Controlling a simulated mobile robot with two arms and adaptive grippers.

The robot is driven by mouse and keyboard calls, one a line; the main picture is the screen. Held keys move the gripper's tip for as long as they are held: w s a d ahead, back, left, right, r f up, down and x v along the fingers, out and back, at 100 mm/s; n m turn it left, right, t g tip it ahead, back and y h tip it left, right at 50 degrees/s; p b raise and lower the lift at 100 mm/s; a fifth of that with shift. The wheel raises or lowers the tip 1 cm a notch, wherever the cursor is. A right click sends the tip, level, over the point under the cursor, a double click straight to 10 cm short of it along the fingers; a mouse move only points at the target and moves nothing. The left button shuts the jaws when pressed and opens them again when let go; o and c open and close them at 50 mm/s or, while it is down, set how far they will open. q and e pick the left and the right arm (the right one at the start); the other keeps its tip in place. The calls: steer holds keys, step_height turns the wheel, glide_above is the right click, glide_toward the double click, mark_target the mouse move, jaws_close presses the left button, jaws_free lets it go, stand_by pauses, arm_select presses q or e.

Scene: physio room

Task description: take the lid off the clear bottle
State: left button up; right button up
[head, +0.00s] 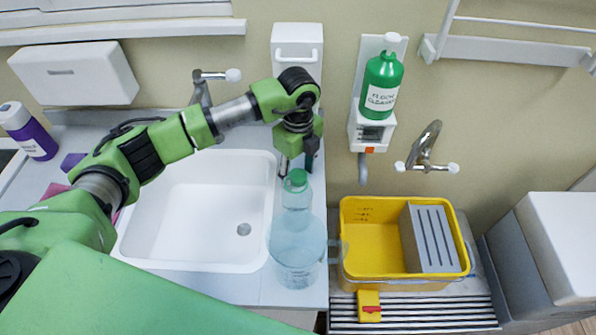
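The clear bottle (297,246) stands upright on the counter strip at the right of the sink. Its green lid (297,178) is on its neck. My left gripper (297,164) reaches in from the left and points down just above and behind the lid in the head view. Its two dark fingers are apart, with a gap between them, and nothing shows between them. I cannot tell whether a finger touches the lid. My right gripper is not in view.
A white sink (195,225) lies left of the bottle. A yellow bucket (367,283) with a grey insert stands close on the right. A green floor cleaner bottle (381,88) hangs on the wall.

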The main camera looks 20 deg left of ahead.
arm_select(q)
steer(key=shift+r, duration=0.5)
step_height(320, 180, up, 7)
steer(key=shift+f+b, duration=0.1)
steer(key=shift+b, duration=0.8)
steer(key=shift+s, duration=0.1)
